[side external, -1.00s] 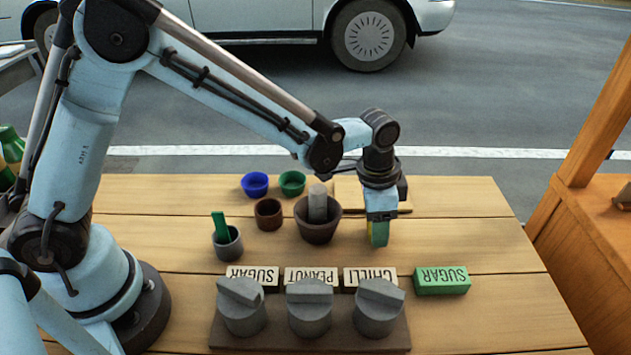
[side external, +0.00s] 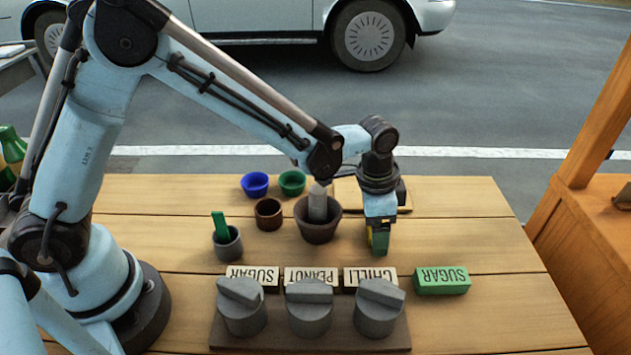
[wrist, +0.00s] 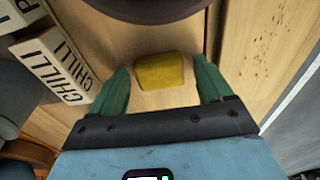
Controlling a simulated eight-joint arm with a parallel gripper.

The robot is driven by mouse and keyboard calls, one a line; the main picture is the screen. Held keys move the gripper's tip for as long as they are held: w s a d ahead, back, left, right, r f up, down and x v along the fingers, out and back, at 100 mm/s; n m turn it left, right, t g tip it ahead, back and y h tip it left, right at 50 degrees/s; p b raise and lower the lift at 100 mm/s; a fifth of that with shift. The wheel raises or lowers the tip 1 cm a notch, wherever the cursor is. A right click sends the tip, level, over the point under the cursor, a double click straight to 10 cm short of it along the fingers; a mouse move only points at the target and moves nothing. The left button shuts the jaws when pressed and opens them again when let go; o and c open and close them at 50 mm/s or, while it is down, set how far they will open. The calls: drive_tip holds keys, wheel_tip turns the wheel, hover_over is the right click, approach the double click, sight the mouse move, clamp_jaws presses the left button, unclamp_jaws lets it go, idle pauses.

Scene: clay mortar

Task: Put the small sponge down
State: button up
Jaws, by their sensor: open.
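The small sponge (wrist: 159,71) is a yellow block lying on the wooden table between the two green fingers in the wrist view. My gripper (wrist: 158,85) is open around it, with a gap on each side of the sponge. In the side external view my gripper (side external: 378,243) points down at the table, right of the clay mortar (side external: 318,229). Only a sliver of yellow shows there, and the fingers hide most of the sponge.
A grey pestle (side external: 317,203) stands in the mortar. Blue (side external: 254,184), green (side external: 292,183) and brown (side external: 268,214) bowls are to its left. The CHILLI block (side external: 370,278) and green SUGAR block (side external: 442,280) are in front. The table's right side is clear.

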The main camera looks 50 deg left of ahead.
sight(369, 229)
wheel_tip(369, 229, up, 11)
drive_tip(key=s+a+r+n+t, duration=0.1)
drive_tip(key=s+a+n+t, duration=0.2)
drive_tip(key=s+a, duration=0.3)
drive_tip(key=s+a+r+n+t+y, duration=0.1)
drive_tip(key=s+a+n+t, duration=0.2)
drive_tip(key=s+a+n, duration=0.3)
drive_tip(key=a, duration=0.5)
drive_tip(key=shift+s+a+r, duration=0.25)
drive_tip(key=shift+s+r, duration=0.05)
drive_tip(key=shift+s, duration=0.05)
drive_tip(key=shift+o, duration=0.6)
drive_tip(key=shift+w, duration=0.1)
